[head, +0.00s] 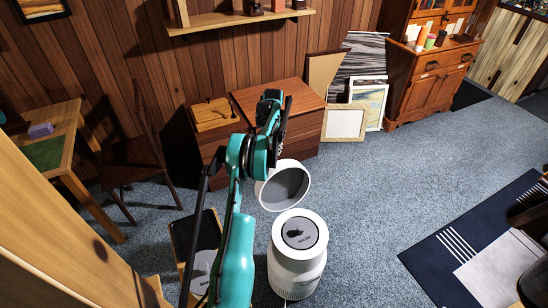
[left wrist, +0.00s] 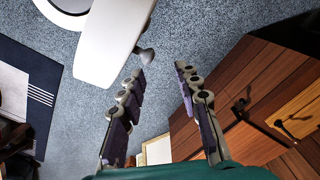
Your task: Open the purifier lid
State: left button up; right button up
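The white round purifier (head: 284,272) stands on the floor, with a dark grey disc on its top. A white round lid (head: 263,195) with a grey inner face is tilted up behind the purifier top. In the left wrist view the lid (left wrist: 110,42) shows from outside, with a small grey knob (left wrist: 147,56) at its edge, and part of the purifier top (left wrist: 66,18) shows at upper left. My left gripper (left wrist: 163,72) is open and empty, its fingertips close to the knob; I cannot tell whether they touch. My right gripper is out of view.
A wooden cabinet (head: 275,100) stands against the wall behind the lid, with picture frames (head: 344,123) leaning beside it. A table (head: 62,140) and chair are at the left. Blue carpet (head: 370,200) is clear to the right, up to a dark rug (head: 430,255).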

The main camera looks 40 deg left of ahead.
pick_arm(q)
notch_tip(320, 180, up, 5)
jog(key=shift+w+d+f, duration=0.15)
jog(key=shift+f, duration=0.05)
dwell(0.5)
jog(key=s+d+r+m+t+y, duration=0.1)
jog(key=s+d+r+t, duration=0.15)
jog(key=d+r, duration=0.85)
jog(key=s+d+r+m+t, duration=0.1)
jog(key=s+d+r, duration=0.45)
jog(key=d, duration=0.85)
jog(key=s+d+f+m+t+h, duration=0.1)
jog(key=s+d+f+m+t, duration=0.1)
jog(key=s+d, duration=1.4)
jog(key=s+f+t, duration=0.1)
jog(key=s+f, duration=0.1)
jog(key=s, duration=0.1)
jog(key=shift+d+m+t, duration=0.3)
jog(key=shift+t, duration=0.05)
